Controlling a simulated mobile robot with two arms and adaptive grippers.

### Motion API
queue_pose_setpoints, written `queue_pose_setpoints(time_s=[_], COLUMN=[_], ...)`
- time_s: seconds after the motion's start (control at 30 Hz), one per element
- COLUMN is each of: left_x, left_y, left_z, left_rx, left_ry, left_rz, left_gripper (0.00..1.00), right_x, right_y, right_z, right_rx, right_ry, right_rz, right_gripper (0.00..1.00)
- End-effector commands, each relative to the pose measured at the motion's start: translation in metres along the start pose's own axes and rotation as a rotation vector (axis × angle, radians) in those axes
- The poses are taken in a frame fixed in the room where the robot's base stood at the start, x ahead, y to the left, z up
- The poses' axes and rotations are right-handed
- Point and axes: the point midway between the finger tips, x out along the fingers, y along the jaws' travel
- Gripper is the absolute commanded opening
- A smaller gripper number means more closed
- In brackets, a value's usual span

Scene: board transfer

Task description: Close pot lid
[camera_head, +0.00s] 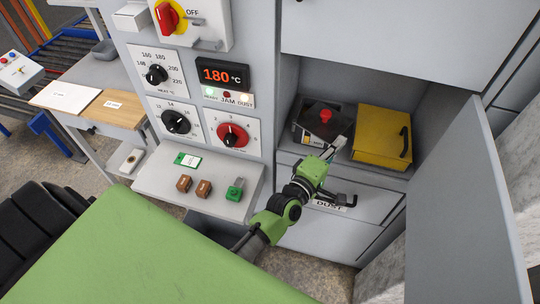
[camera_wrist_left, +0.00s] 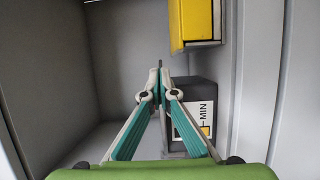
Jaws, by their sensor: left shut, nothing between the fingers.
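A dark grey pot (camera_head: 303,128) stands in the open cabinet compartment, with a red knob (camera_head: 325,115) on its dark top. I cannot tell from this angle whether the lid is fully down. In the left wrist view the pot (camera_wrist_left: 206,92) shows a "MIN" label, turned sideways, beyond the fingers. My left gripper (camera_head: 340,144) is at the pot's front right corner, below the knob. Its fingers (camera_wrist_left: 159,68) converge to a tip and hold nothing. I cannot tell whether they touch the pot. My right gripper is not in view.
A yellow box (camera_head: 376,136) with a black handle stands right of the pot; it also shows in the left wrist view (camera_wrist_left: 192,20). An open cabinet door (camera_head: 465,205) bounds the right. A drawer (camera_head: 372,205) marked "DUST" is below. A control panel and small shelf (camera_head: 228,205) lie left.

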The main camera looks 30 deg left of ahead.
Motion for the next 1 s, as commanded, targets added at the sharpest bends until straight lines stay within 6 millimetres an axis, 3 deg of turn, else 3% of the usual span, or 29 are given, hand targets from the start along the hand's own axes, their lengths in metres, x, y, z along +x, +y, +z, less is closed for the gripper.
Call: queue_pose_setpoints(time_s=[0.67,0.87,1.0], left_x=[-0.002,-0.026,-0.055], left_y=[-0.001,-0.002,-0.002], left_z=[0.000,0.000,0.000], left_rx=[0.000,0.000,0.002], left_ry=[0.000,0.000,-0.001], left_rz=[-0.001,-0.003,-0.004], left_gripper=[0.00,0.00,0.00], right_x=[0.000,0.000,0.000], right_y=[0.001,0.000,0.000], right_z=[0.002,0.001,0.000], right_rx=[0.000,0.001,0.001], right_ry=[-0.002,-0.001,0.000], right_rz=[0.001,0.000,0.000], right_gripper=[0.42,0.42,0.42])
